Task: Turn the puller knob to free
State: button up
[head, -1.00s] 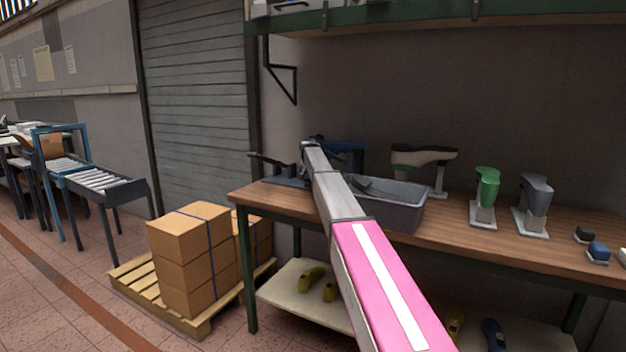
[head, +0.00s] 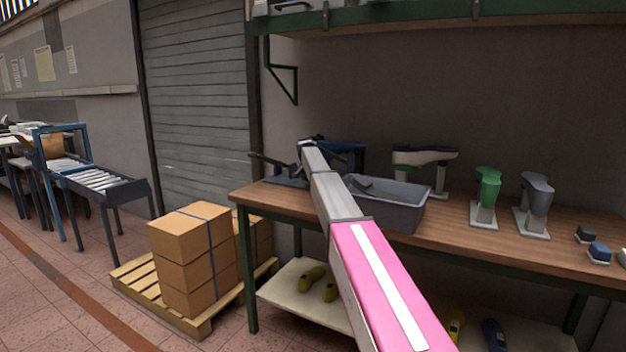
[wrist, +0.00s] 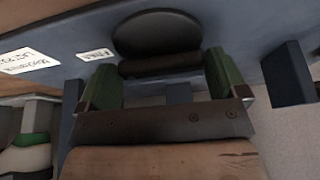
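The blue puller (head: 345,147) stands at the left end of the wooden bench, partly hidden by my arm. In the wrist view its blue body (wrist: 215,30) fills the top and bears upside-down white labels, one of them reading FREE (wrist: 96,54). The dark puller knob (wrist: 157,33) has a round face and a thick bar below it. My gripper (wrist: 163,72) has its two green-padded fingers on either side of the knob, which fills the gap between them, so it looks shut on the knob. In the head view my gripper end is small beside the puller.
A grey bin (head: 405,208) stands on the bench (head: 455,235) close right of my arm. A white machine (head: 440,180) is behind it, with green (head: 487,190) and grey (head: 536,195) lasts farther right. A green overhead shelf (head: 400,22) hangs above. Boxes (head: 190,255) sit on a pallet left.

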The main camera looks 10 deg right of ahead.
jog(key=shift+o, duration=0.3)
jog(key=v, duration=1.1)
jog(key=shift+f, duration=0.1)
